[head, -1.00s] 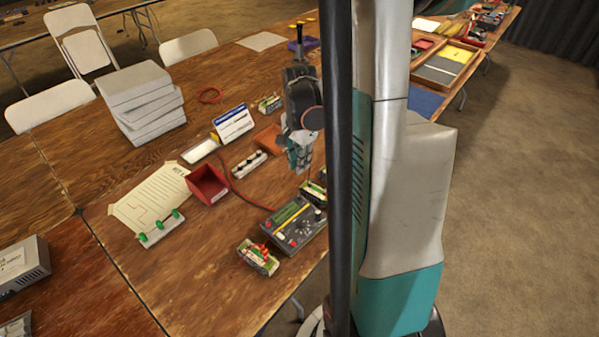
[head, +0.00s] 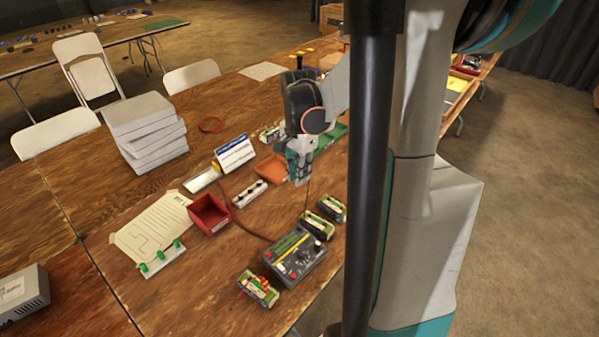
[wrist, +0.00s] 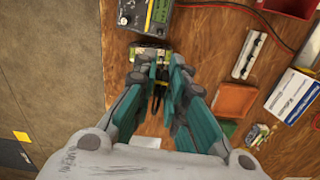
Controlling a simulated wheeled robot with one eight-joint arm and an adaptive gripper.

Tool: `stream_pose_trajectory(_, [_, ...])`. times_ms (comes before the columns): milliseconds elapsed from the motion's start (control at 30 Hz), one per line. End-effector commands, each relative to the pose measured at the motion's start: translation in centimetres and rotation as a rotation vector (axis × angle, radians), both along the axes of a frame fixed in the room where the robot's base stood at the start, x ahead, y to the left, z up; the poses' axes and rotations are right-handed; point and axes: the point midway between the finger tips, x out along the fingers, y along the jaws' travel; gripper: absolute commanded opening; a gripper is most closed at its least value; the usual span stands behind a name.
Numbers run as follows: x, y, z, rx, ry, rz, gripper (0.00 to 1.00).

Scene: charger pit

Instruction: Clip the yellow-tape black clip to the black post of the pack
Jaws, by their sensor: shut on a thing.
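My gripper (head: 299,178) is above the table, past the far side of the charger (head: 297,257). A thin dark lead hangs below the gripper towards the charger side. Two small packs, one nearer the charger (head: 318,225) and one by the table edge (head: 332,207), sit below and right of the gripper. In the wrist view one pack (wrist: 150,55) lies just beyond the fingertips, partly covered by them. Its black post is not clear.
A third pack (head: 258,288) sits left of the charger. A red lead crosses the table.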

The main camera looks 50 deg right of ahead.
Motion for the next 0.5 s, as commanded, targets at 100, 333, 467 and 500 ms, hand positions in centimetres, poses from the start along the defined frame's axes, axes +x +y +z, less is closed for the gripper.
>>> stream_pose_trajectory(100, [-0.1, 0.9, 0.0, 0.0, 0.0, -0.051, 0.0])
stream_pose_trajectory(333, [-0.3, 3.6, 0.0, 0.0, 0.0, -0.234, 0.0])
stream_pose_trajectory(467, [-0.4, 5.2, 0.0, 0.0, 0.0, -0.347, 0.0])
stream_pose_trajectory(500, [-0.4, 5.6, 0.0, 0.0, 0.0, -0.38, 0.0])
